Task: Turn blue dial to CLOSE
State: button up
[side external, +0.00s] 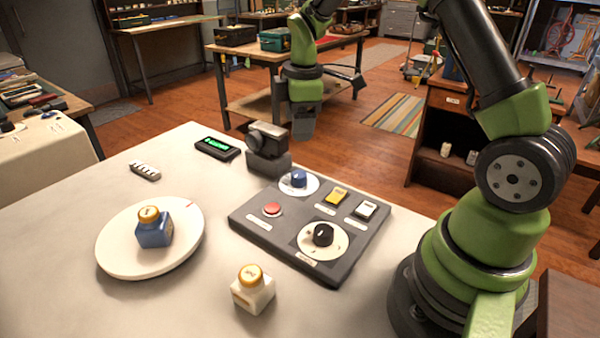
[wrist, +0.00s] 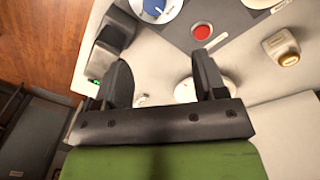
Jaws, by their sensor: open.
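The blue dial (side external: 298,179) sits on a white disc at the back corner of the dark grey control panel (side external: 285,243). In the wrist view, the blue dial (wrist: 151,6) is cut off by the top edge, and its labels are too small to read. My gripper (side external: 303,135) hangs above and behind the panel, pointing down, apart from the dial. In the wrist view, my gripper (wrist: 163,76) has its two dark fingers spread wide with nothing between them.
The panel also has a red button (side external: 271,209), a yellow switch (side external: 337,195), a white switch (side external: 366,209) and a black dial (side external: 323,235). A dark camera-like device (side external: 268,150) stands close beside it. A white plate (side external: 120,262) holds a blue bottle (side external: 154,233). A white bottle (side external: 253,292) stands in front.

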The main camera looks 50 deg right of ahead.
jog(key=n, duration=0.2)
send_near(300, 174)
jog(key=shift+w+g, duration=0.35)
jog(key=shift+g, duration=0.05)
jog(key=f, duration=0.9)
jog(key=shift+w+d+f, duration=0.15)
jog(key=shift+w+f, duration=0.05)
jog(key=shift+f, duration=0.1)
jog(key=shift+c, duration=0.5)
jog(key=c, duration=0.8)
jog(key=shift+c, duration=0.2)
